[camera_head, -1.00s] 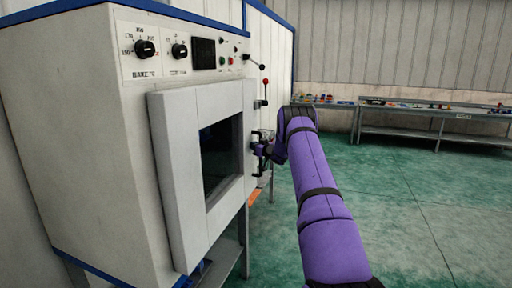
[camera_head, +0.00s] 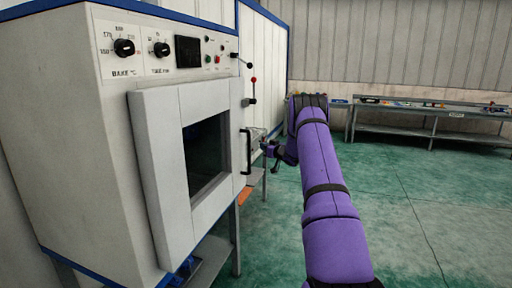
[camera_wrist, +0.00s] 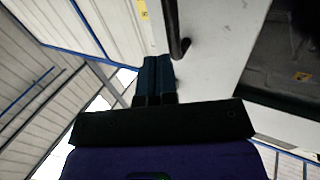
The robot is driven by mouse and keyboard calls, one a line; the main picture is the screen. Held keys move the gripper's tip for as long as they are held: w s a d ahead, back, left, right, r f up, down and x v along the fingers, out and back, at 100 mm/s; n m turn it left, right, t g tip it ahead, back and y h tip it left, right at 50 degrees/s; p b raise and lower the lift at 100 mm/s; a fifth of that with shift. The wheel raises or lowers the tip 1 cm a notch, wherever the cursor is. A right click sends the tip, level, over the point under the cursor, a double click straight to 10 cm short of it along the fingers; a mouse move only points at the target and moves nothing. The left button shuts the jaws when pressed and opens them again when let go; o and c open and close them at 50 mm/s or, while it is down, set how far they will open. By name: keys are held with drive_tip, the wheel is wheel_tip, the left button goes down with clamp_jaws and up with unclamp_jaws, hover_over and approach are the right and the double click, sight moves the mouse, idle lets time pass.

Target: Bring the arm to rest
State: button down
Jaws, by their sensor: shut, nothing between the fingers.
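My purple arm (camera_head: 322,185) reaches forward on the right side of the head view. My gripper (camera_head: 268,146) is at its far end, a little right of the oven door's dark handle (camera_head: 246,152), with a gap between them. In the wrist view my gripper (camera_wrist: 154,64) shows two dark fingers side by side, shut and empty. The handle (camera_wrist: 174,30) is just right of the fingertips there. The white oven (camera_head: 70,150) stands at the left with its windowed door (camera_head: 165,170) closed or nearly so; I cannot tell which.
Knobs and a dark display (camera_head: 188,52) are on the oven's upper panel. A red-tipped lever (camera_head: 253,88) is beside the door. Long benches (camera_head: 430,115) with small parts stand along the back wall. The green floor (camera_head: 420,200) at the right is open.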

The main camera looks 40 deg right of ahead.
drive_tip(key=shift+s+d, duration=0.25)
drive_tip(key=shift+s, duration=0.3)
drive_tip(key=shift+s+d, duration=0.25)
drive_tip(key=shift+s, duration=0.25)
